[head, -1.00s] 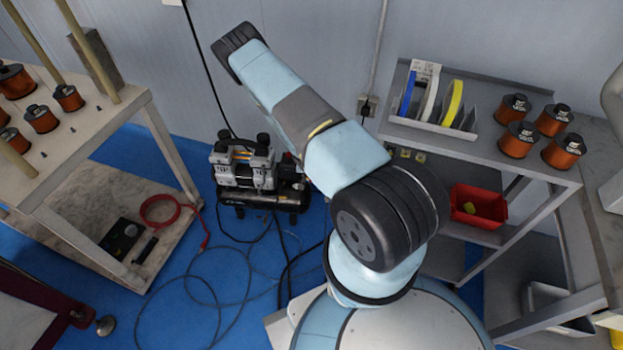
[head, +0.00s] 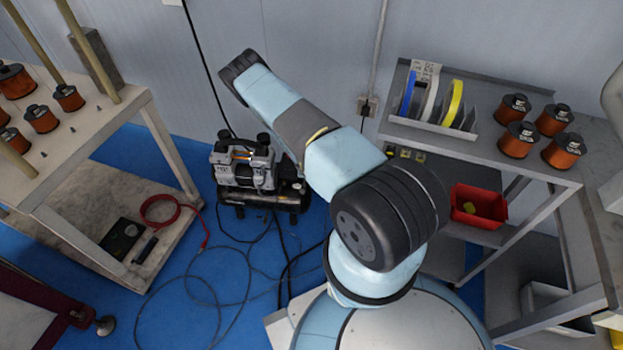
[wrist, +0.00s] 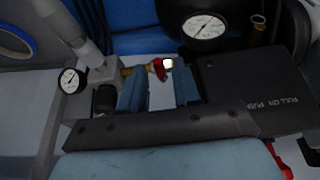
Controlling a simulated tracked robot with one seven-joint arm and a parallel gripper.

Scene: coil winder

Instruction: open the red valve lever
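The red valve lever (wrist: 157,70) shows in the wrist view, at the end of a brass fitting (wrist: 128,71), with a small bright white patch beside it. My gripper (wrist: 158,84) is open, its two blue-grey fingers apart. The lever appears in the gap between the fingertips, at or just beyond them; I cannot tell whether either finger touches it. In the head view the compressor (head: 240,172) stands on the blue floor against the wall. The lever and my gripper cannot be made out there.
In the wrist view a small gauge (wrist: 70,80) is left of the fingers and a larger gauge (wrist: 204,28) is above. A black switch box (wrist: 262,88) is close on the right. In the head view, a cable (head: 222,285) loops over the floor; shelving (head: 470,150) stands right.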

